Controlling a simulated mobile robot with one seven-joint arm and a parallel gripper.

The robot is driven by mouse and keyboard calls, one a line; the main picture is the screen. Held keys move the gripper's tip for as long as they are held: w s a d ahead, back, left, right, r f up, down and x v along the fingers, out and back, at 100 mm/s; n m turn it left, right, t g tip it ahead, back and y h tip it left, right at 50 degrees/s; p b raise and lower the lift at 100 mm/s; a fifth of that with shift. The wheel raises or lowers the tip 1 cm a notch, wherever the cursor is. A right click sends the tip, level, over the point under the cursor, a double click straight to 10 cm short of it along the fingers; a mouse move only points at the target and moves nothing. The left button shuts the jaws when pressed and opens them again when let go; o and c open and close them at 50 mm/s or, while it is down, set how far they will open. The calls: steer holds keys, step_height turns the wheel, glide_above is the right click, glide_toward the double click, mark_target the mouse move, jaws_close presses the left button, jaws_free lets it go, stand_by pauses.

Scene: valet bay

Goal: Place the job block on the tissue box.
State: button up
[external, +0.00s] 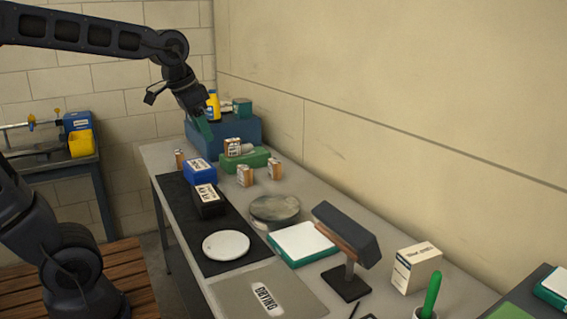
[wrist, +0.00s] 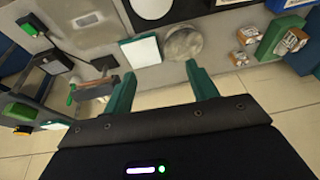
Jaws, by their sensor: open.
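Several small orange-brown blocks with white labels are on the bench; I cannot tell which is the job block. Two stand side by side, the left one (external: 245,176) and the right one (external: 274,169). Another block (external: 233,147) appears to rest on a green box (external: 257,158) with a white tuft, probably the tissue box. One more block (external: 180,160) stands at the bench's left edge. The wrist view shows two blocks (wrist: 247,35) (wrist: 240,58) and the green box (wrist: 270,38) at right. My gripper (external: 205,128) (wrist: 159,69) is open and empty, raised above the bench's far end.
A blue case (external: 240,130) carries a yellow bottle (external: 213,105) and a green item. Blue (external: 200,173) and black (external: 208,202) labelled boxes stand on the dark mat (external: 195,225). A lamp-like stand (external: 347,240) and white carton (external: 416,268) are nearer. Bare bench shows between things.

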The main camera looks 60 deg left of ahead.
steer(key=s+d+f, duration=0.2)
steer(key=s+f, duration=0.1)
steer(key=s, duration=0.3)
steer(key=s+d+f, duration=0.3)
steer(key=s, duration=0.3)
steer(key=shift+s+d+f+t+h, duration=0.2)
steer(key=shift+d+f+t+h, duration=0.1)
steer(key=shift+f, duration=0.1)
